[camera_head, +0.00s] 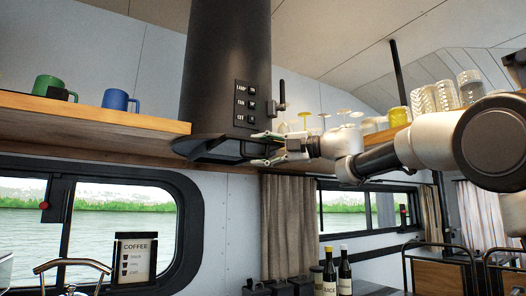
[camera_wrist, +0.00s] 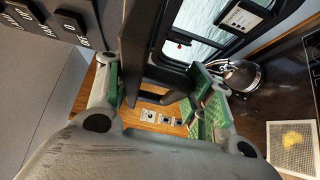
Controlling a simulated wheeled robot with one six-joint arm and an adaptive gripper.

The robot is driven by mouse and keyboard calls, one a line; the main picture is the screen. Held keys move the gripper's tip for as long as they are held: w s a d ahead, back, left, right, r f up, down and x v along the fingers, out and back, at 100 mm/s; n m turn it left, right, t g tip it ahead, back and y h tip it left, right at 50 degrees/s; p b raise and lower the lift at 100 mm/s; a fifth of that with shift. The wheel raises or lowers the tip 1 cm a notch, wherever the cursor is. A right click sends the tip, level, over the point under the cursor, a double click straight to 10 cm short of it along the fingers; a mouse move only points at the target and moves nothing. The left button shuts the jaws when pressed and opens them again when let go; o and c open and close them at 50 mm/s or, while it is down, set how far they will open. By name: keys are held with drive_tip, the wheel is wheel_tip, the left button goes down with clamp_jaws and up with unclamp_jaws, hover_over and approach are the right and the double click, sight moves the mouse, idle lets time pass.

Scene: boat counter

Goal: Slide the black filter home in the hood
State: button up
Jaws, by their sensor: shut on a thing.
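The hood (camera_head: 225,70) is a tall dark cylinder with a row of labelled switches, hanging above the counter. The black filter (camera_head: 210,152) shows at its lower end as a flat dark tray, tilted in this view. How far it sits inside the hood is hard to tell. My gripper (camera_head: 262,149) comes from the right, with its green-padded fingers around the filter's right end. In the wrist view, the green pads of my gripper (camera_wrist: 160,97) stand either side of a dark part of the filter (camera_wrist: 172,78). The exact contact is partly hidden.
A wooden shelf (camera_head: 100,118) with green and blue mugs is left of the hood. Another shelf with glasses is behind my arm at right. The air under the hood looks clear.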

drive_tip(key=shift+w+a, duration=0.1)
drive_tip(key=shift+w, duration=0.15)
drive_tip(key=o, duration=1.2)
drive_tip(key=v, duration=1.2)
